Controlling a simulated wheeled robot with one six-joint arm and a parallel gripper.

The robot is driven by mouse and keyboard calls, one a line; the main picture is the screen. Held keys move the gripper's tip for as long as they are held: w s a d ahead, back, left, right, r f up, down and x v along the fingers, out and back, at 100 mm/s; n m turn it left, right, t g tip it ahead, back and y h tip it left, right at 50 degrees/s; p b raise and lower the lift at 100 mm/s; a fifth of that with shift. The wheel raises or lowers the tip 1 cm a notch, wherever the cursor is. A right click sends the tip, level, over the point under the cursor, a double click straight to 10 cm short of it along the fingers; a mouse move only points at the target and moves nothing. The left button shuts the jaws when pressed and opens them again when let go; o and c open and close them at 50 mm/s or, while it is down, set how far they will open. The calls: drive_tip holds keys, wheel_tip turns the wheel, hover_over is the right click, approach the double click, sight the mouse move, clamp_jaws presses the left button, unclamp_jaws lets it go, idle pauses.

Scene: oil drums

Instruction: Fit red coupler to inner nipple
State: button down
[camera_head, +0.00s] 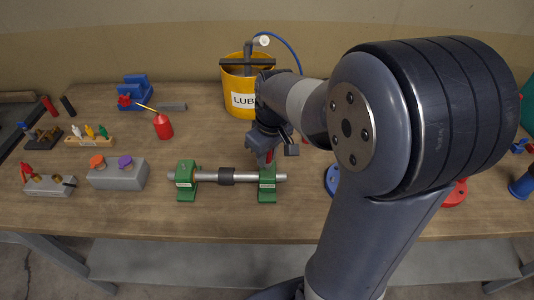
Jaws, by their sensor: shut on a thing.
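My gripper (265,158) is at the middle of the table, pointing down, directly above the right green bearing stand (267,189). It is shut on a small red piece (270,157), which looks like the red coupler; the fingers hide most of it. The right stand and the left green stand (186,180) carry a steel shaft (207,177) with a dark collar (227,176). The nipple under my gripper is hidden, and I cannot tell whether the coupler touches it.
A yellow lube drum (238,103) with a blue hose (291,50) stands behind. A red oil can (163,126), a grey block with orange and purple caps (118,178) and a block with brass fittings (48,187) are left. My arm covers much of the right side.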

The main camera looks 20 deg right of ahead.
sight(271, 163)
drive_tip(key=shift+f+b, duration=0.55)
drive_tip(key=shift+f, duration=0.25)
drive_tip(key=c, duration=1.2)
unclamp_jaws()
drive_tip(key=shift+o, duration=0.2)
wheel_tip(271, 163, up, 11)
drive_tip(key=s, duration=0.1)
drive_tip(key=shift+d, duration=0.3)
